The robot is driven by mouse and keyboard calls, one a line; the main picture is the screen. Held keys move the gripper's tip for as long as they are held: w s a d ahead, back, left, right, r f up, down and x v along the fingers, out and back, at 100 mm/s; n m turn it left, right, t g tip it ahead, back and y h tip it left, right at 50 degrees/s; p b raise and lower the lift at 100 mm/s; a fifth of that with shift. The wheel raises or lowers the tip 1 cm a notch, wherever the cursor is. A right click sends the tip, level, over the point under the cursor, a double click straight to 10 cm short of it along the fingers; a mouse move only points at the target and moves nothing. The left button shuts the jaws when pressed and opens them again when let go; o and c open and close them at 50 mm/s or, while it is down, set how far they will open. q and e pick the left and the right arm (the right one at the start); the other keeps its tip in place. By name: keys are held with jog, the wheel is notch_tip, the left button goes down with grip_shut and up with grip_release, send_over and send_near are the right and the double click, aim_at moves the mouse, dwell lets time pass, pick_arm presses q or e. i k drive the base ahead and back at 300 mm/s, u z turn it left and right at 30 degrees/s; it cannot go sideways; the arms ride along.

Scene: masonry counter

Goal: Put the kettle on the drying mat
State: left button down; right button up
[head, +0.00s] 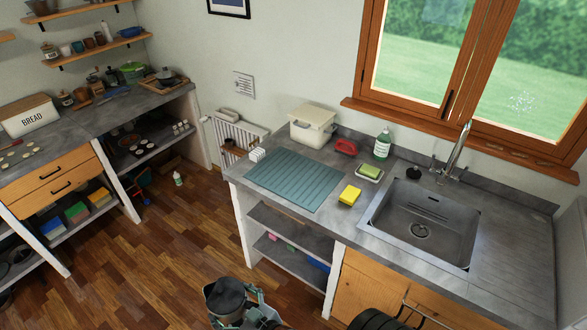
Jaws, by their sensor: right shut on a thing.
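The teal ribbed drying mat (297,179) lies flat on the counter left of the sink, with its middle bare. At the bottom edge of the head view, my right gripper (250,306) is shut on a dark grey rounded vessel, which looks like the kettle (228,296). The kettle is in front of the counter, over the floor, well below and apart from the mat. Its lower part and much of the gripper are hidden or cut off. My left gripper is not in view.
The sink (425,225) is to the right. A green soap bottle (382,145) stands behind. The counter's front edge lies between kettle and mat.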

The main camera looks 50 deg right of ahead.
aim_at(302, 182)
jog(key=z, duration=0.5)
jog(key=i, duration=0.8)
jog(key=z, duration=0.65)
